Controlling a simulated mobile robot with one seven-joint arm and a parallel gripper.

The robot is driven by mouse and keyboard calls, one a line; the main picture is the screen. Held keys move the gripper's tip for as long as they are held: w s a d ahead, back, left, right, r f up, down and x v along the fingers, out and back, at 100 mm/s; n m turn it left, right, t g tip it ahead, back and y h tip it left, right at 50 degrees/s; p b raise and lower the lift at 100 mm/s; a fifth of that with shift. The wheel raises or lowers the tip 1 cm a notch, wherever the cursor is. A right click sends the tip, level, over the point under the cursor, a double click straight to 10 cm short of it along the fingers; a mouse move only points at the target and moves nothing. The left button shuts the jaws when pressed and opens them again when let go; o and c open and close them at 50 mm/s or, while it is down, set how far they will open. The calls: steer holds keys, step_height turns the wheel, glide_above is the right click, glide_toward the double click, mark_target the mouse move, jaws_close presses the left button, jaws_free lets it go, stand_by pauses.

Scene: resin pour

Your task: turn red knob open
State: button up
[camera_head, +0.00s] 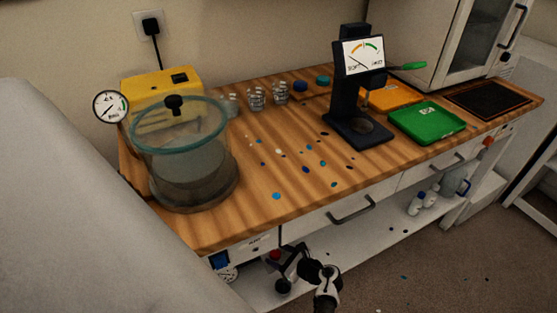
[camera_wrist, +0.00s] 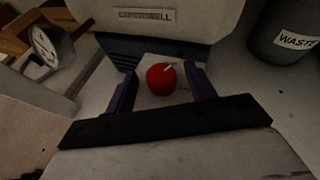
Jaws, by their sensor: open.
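The red knob (camera_wrist: 161,78) is round with a small white mark on top. It sits on a pale surface in front of a dark vented panel in the wrist view. My gripper (camera_wrist: 161,84) is open, its two purple fingers to the left and right of the knob. I cannot tell whether either finger touches it. In the head view a small red knob (camera_head: 274,255) shows under the bench's front edge, left of my gripper (camera_head: 287,284), which is small and dark there. How far the knob is turned is unclear.
A round gauge (camera_wrist: 45,46) lies left in the wrist view, and a dark bin marked WASTE (camera_wrist: 285,38) stands right. Above, a glass chamber (camera_head: 185,165) and a black dial gauge stand (camera_head: 352,95) occupy the wooden bench (camera_head: 255,205). A drawer handle (camera_head: 351,210) juts from its front.

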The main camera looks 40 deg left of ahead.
steer(key=shift+a, duration=0.15)
steer(key=shift+c, duration=0.4)
steer(key=c, duration=0.9)
